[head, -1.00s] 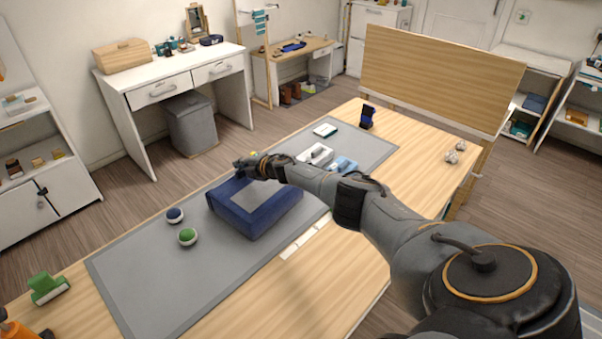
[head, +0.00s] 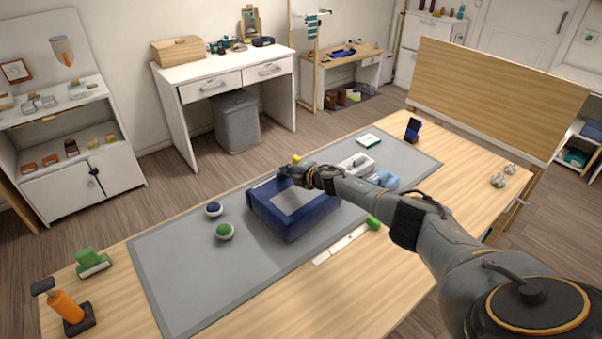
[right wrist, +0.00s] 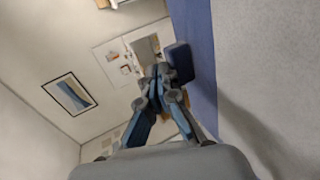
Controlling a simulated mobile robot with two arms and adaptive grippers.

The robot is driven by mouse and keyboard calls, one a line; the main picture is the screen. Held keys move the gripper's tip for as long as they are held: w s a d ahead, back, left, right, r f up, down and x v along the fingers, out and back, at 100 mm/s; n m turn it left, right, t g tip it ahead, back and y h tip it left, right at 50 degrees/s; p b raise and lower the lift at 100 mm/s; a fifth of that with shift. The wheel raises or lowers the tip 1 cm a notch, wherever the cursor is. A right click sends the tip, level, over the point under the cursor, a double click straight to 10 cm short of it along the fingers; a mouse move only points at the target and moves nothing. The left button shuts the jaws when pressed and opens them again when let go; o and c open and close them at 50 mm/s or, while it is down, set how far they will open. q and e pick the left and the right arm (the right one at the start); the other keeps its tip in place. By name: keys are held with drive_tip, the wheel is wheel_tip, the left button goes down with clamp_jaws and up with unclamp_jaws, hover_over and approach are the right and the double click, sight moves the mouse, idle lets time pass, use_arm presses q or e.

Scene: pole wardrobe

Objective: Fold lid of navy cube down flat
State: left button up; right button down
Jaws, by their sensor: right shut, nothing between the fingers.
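The navy cube (head: 313,221) is a low navy box with a grey panel (head: 305,197) on top, standing on the grey mat. Its lid lies over the top and looks nearly flat; I cannot tell whether it is fully down. My right gripper (head: 284,172) is at the box's far top edge, shut and empty. In the right wrist view the shut fingers (right wrist: 157,76) are beside a navy strip (right wrist: 196,50) and a grey surface; contact is unclear. My right arm hides part of the box's far right side. My left gripper is not in view.
A blue-and-white ball (head: 213,209) and a green-and-white ball (head: 225,231) lie left of the box. A green object (head: 374,223) and a white strip (head: 340,245) are right of it. Small boxes (head: 356,165) stand behind my arm. The mat's near left (head: 190,285) is clear.

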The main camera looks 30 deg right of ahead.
drive_tip(key=v, duration=1.1)
